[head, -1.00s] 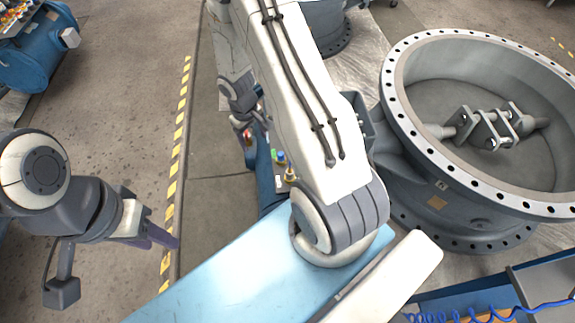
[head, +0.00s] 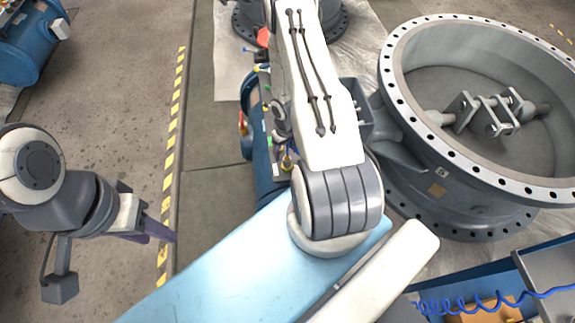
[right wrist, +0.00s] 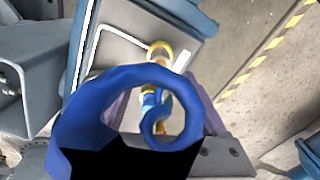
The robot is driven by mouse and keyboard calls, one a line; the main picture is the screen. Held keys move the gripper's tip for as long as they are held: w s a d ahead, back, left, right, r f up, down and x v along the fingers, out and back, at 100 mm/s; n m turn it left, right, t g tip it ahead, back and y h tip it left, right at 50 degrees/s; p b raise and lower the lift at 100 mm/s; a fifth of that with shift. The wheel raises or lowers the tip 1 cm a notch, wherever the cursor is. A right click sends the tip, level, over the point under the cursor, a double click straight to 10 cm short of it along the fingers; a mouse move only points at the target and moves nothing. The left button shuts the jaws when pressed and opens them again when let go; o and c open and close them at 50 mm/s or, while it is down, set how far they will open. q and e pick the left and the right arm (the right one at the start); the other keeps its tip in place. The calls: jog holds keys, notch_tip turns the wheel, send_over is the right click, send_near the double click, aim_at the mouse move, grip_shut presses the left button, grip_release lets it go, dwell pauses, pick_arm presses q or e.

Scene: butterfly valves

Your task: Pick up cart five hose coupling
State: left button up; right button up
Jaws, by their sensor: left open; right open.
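In the right wrist view, a small fitting with a brass ring (right wrist: 160,50) and a blue part below it lies beyond a thick blue hose loop (right wrist: 95,100). It could be the hose coupling, but I cannot read any cart number. The purple fingers of my right gripper (right wrist: 160,98) are open on either side, partly hidden by the loop. The fitting shows between them; nothing looks gripped. In the head view my right arm hides this gripper. My left gripper (head: 160,231) is open and empty over the floor at the left.
A blue cart (head: 263,180) with small coloured fittings stands beneath my right arm. A large grey flanged valve (head: 470,130) fills the right. A blue coiled hose (head: 480,305) crosses a bench at lower right. A blue tank (head: 25,50) stands at upper left. Floor is clear at left.

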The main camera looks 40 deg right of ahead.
aim_at(287, 160)
jog(key=shift+s+f+b, duration=0.15)
jog(key=shift+f+b, duration=1.2)
jog(key=shift+b, duration=0.35)
jog(key=shift+s+f+b, duration=0.15)
jog(key=shift+f+b, duration=1.15)
jog(key=shift+b, duration=0.4)
jog(key=shift+r, duration=0.1)
grip_shut()
